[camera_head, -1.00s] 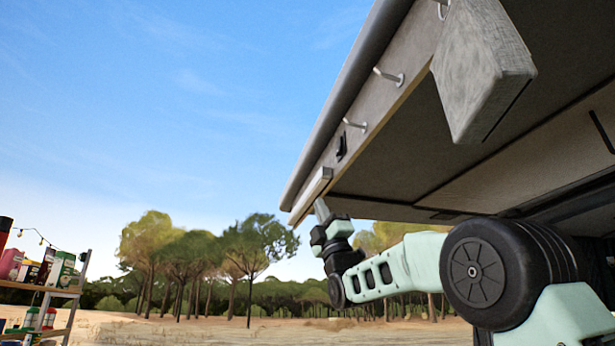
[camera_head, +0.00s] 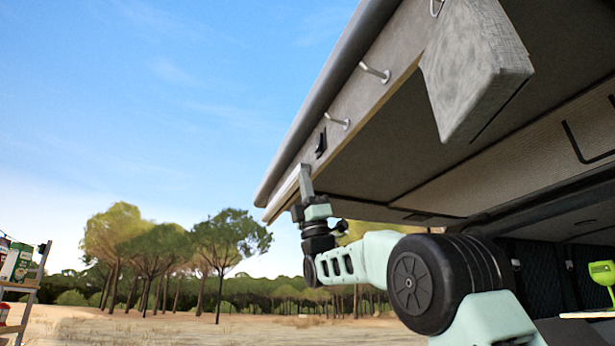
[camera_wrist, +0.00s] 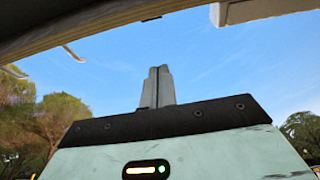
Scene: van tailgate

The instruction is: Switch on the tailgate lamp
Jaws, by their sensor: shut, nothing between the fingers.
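The tailgate lamp (camera_head: 284,195) is a pale bar on the lower end of the raised tailgate's edge. I cannot tell if it is lit. A small black switch (camera_head: 321,143) sits on the edge panel just above the lamp. My gripper (camera_head: 306,178) points up, its fingers shut and empty, overlapping the lamp's upper end in the head view and below the switch. Contact cannot be told. In the wrist view, the shut fingers (camera_wrist: 157,86) stand against the sky, below the tailgate edge. A pale block, likely the lamp (camera_wrist: 262,8), is at top right, and a dark bit, likely the switch, above the fingers.
Metal hooks (camera_head: 375,72) stick out of the tailgate edge above the switch. A grey block (camera_head: 472,72) hangs farther up. The tailgate's underside (camera_head: 400,150) lies to the right. A shelf (camera_head: 28,288) stands far left. Open air lies left of my gripper.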

